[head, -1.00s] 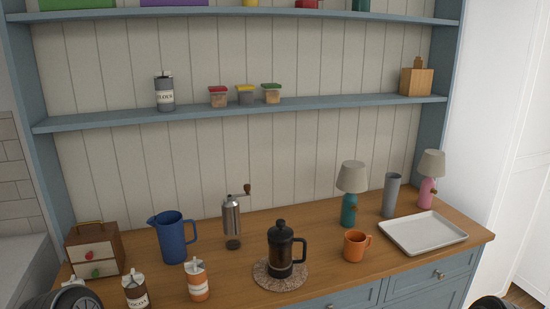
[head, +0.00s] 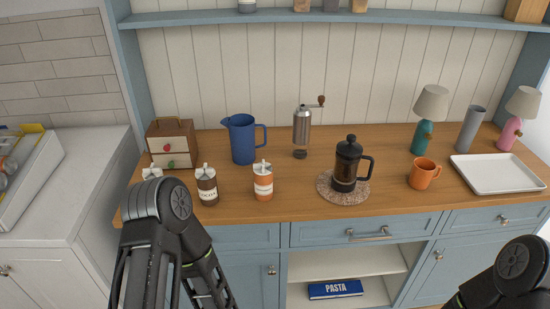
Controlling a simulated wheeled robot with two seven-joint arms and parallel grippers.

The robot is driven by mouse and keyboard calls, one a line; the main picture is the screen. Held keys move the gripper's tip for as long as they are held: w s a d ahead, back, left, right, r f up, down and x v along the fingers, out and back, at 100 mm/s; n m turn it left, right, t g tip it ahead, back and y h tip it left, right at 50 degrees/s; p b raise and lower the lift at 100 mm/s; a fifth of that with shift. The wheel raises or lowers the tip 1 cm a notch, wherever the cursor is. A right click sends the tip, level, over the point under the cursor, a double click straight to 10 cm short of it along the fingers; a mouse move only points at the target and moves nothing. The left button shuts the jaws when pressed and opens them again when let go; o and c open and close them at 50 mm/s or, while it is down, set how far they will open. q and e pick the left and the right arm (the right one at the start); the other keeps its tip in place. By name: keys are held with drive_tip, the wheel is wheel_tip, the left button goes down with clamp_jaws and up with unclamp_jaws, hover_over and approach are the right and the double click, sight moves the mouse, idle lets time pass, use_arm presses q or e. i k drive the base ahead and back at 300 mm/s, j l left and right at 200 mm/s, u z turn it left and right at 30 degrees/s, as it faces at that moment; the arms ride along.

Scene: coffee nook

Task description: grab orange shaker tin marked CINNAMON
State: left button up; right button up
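The orange shaker tin (head: 263,186) stands upright on the wooden counter (head: 285,205), with a pale label band and a grey-white top. The label is too small to read. A brown shaker tin (head: 207,190) stands to its left, and a paler tin top (head: 152,173) shows further left, partly hidden by my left arm. My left arm comes in at the lower left, in front of the counter, below and left of the orange tin. My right arm shows at the lower right corner. Neither gripper's fingertips can be made out.
A blue pitcher (head: 243,140) stands behind the orange tin, and a small drawer box (head: 171,146) is at the left. A metal grinder (head: 302,128), a French press (head: 346,168) on a round mat and an orange mug (head: 423,174) stand to the right. The counter's front edge is clear near the orange tin.

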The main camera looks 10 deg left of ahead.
sight(264, 186)
drive_tip(key=i+l+u, duration=0.15)
drive_tip(key=l, duration=0.25)
drive_tip(key=i+l+u, duration=0.15)
drive_tip(key=l, duration=0.3)
drive_tip(key=i+l+u, duration=0.1)
drive_tip(key=l, duration=0.3)
drive_tip(key=i+l+u, duration=0.15)
drive_tip(key=l, duration=0.3)
